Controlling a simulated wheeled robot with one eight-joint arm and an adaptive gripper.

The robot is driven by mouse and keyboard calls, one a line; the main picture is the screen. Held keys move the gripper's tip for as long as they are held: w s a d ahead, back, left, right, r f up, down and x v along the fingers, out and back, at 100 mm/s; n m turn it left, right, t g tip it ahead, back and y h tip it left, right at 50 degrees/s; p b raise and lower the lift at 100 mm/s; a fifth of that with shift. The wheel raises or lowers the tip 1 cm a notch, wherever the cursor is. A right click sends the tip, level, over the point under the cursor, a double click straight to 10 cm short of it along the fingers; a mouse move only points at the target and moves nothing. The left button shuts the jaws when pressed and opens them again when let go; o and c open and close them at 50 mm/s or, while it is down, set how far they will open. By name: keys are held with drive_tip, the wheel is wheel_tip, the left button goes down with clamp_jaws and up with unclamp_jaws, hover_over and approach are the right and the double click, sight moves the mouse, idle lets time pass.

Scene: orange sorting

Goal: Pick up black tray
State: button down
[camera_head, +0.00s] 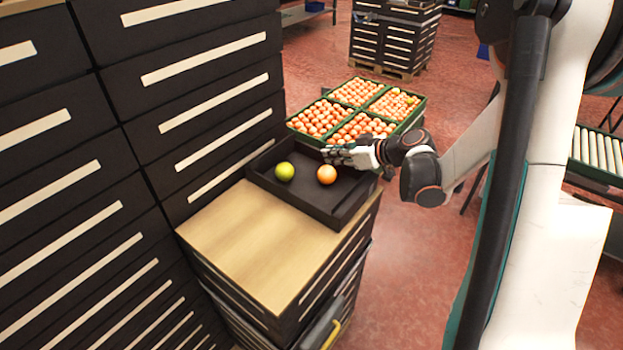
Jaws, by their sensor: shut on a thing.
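The black tray (306,196) lies on the wooden top of a drawer cabinet. A green fruit (284,171) sits in its left half and an orange (326,174) sits near its middle. My gripper (336,153) reaches in from the right and is at the tray's far rim. It is shut on the tray there. The exact contact of the fingers with the rim is too small to make out.
Green crates (421,113) full of oranges stand just behind the tray. A tall dark drawer cabinet (190,100) rises close on the left. The wooden top (250,235) is bare in front of the tray. Red floor (420,270) lies open to the right.

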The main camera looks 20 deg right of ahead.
drive_tip(key=shift+r, duration=0.15)
drive_tip(key=shift+s+d+r+p, duration=0.15)
drive_tip(key=shift+r+p, duration=0.25)
drive_tip(key=shift+p, duration=0.1)
wheel_tip(320, 180, up, 6)
drive_tip(key=shift+f+p, duration=0.1)
drive_tip(key=shift+p, duration=1.1)
drive_tip(key=shift+s+d, duration=0.1)
drive_tip(key=shift+s, duration=0.05)
drive_tip(key=s+d+p, duration=0.3)
drive_tip(key=s+d, duration=0.8)
drive_tip(key=s, duration=0.4)
drive_tip(key=shift+s+d, duration=0.15)
drive_tip(key=shift+s, duration=0.15)
